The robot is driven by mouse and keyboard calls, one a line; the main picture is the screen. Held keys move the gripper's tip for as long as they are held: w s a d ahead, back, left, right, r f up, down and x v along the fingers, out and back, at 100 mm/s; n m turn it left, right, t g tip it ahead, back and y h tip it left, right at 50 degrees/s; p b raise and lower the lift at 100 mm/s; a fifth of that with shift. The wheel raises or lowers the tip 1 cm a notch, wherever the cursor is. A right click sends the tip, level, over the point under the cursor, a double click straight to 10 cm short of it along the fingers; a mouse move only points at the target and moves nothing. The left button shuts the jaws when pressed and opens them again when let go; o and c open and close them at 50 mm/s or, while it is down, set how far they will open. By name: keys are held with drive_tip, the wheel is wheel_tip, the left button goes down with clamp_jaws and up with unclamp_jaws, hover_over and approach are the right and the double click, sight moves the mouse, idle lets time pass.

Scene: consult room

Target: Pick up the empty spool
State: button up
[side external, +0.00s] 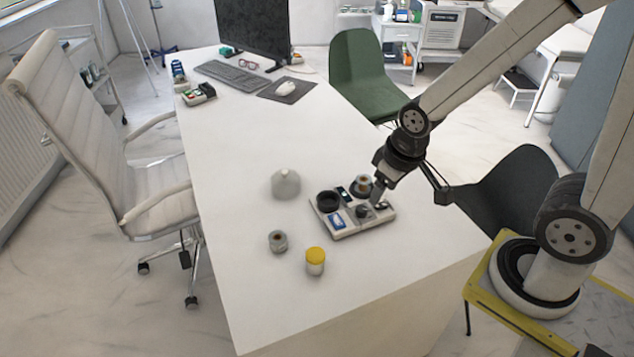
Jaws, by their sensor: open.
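A small spool-like item with a pale rim and brownish middle (362,183) stands in the back right part of a light tray (342,236) on the white desk. A short grey round item with a dark centre (278,241) stands on the desk left of the tray. I cannot tell for certain which of the two is the empty spool. My gripper (378,197) points down over the right side of the tray, close beside the brownish item. It is open, with nothing visible held. Its fingertips are small and dark, and contact is unclear.
The tray also holds a black round cup (327,201), a blue-and-white packet (337,221) and small dark parts. A yellow-lidded jar (316,261) and a pale rounded bottle (286,184) stand nearby. The desk front is clear. A monitor (252,28) stands at the back.

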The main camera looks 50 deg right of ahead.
idle(0.3)
drive_tip(key=shift+o, duration=0.5)
drive_tip(key=m+g, duration=0.3)
drive_tip(key=m, duration=2.1)
hover_over(363, 179)
drive_tip(key=f, duration=1.1)
drive_tip(key=shift+a+f, duration=0.25)
drive_tip(key=shift+d+f+m, duration=0.25)
drive_tip(key=shift+d+m, duration=0.1)
drive_tip(key=shift+m, duration=0.05)
drive_tip(key=shift+f, duration=1.3)
